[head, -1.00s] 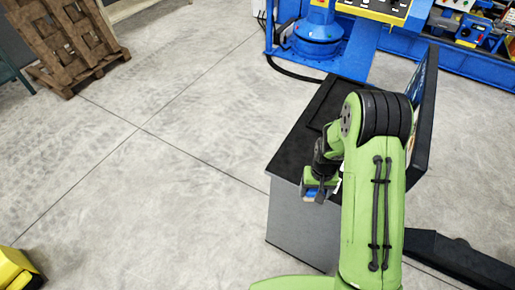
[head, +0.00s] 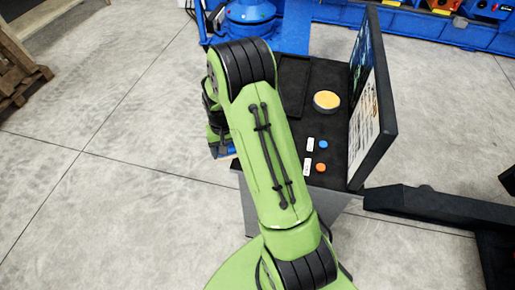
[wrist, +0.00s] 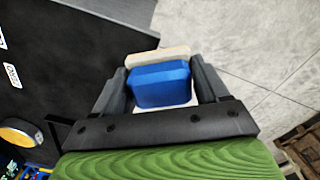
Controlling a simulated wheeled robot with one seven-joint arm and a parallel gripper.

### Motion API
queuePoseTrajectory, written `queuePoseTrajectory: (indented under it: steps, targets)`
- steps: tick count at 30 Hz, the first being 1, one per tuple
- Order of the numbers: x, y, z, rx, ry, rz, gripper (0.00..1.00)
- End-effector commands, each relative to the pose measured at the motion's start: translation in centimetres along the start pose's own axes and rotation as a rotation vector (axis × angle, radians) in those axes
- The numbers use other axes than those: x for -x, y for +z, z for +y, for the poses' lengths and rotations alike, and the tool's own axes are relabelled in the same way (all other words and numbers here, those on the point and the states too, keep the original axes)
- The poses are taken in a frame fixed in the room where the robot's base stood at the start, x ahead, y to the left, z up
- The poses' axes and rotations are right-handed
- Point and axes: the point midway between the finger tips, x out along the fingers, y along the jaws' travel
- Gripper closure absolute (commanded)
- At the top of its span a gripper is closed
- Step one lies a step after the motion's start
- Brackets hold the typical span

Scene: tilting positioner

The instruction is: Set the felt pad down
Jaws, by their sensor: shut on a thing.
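The felt pad (wrist: 160,84) is a blue block with a pale cream layer along its far side and white beneath. My gripper (wrist: 160,88) is shut on it, with one dark finger at each side. In the head view my gripper (head: 218,148) is at the left edge of the black-topped stand, partly hidden by my green arm, and a small blue bit of the pad (head: 224,153) shows below it. In the wrist view the pad is near the edge of the black top (wrist: 75,55), with concrete floor to its right. I cannot tell its height.
On the black top (head: 335,75) are a round yellow-orange disc (head: 326,100), a blue button (head: 323,145), an orange button (head: 321,167) and two white labels. An upright panel (head: 372,110) stands along its right side. Blue machinery (head: 250,12) is behind.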

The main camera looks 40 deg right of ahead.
Motion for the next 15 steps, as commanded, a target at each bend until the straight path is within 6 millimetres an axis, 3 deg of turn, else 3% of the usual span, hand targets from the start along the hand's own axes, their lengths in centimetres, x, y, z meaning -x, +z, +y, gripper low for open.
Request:
queuePoseTrajectory:
  steps: [8,15]
  targets:
    - [1.1,-1.2,6.9,-0.254,-0.001,0.005,0.59]
    - [2.9,-0.7,13.4,-0.499,-0.004,0.002,0.59]
